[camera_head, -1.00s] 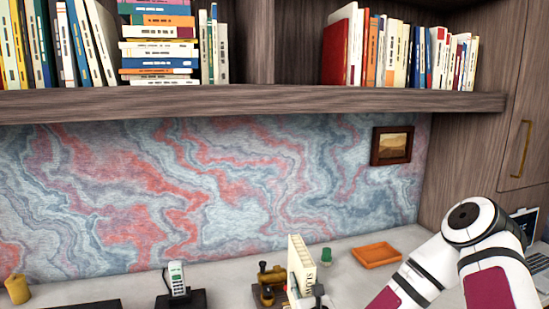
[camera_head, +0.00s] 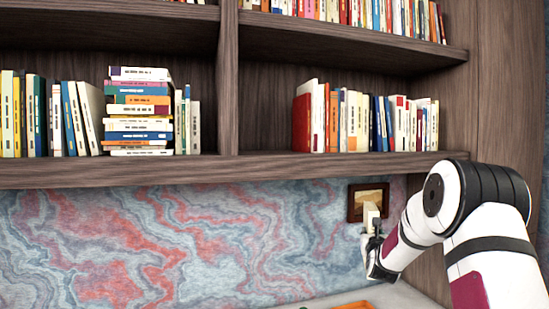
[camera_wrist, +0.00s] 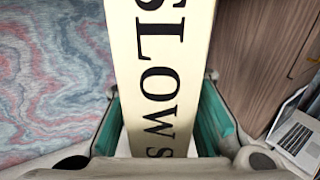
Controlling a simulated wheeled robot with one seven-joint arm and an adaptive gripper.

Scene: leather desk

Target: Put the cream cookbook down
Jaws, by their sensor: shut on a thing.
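The cream cookbook (camera_wrist: 160,70) fills the middle of the wrist view, its spine toward the camera with large black letters reading "SLOWS". My gripper (camera_wrist: 165,135) is shut on it, with a teal finger pad on each side of the book. In the head view the cream cookbook (camera_head: 371,217) is small and upright at the tip of my gripper (camera_head: 374,240), in front of the framed picture on the wall. My gripper and the book are above the desk and below the lower shelf. The book's lower part is hidden by my gripper.
The lower shelf (camera_head: 240,170) holds a leaning row, a stack (camera_head: 138,125) and an upright row of books (camera_head: 365,122). Bare shelf shows between the stack and the right row. An orange tray (camera_head: 352,305) lies on the desk.

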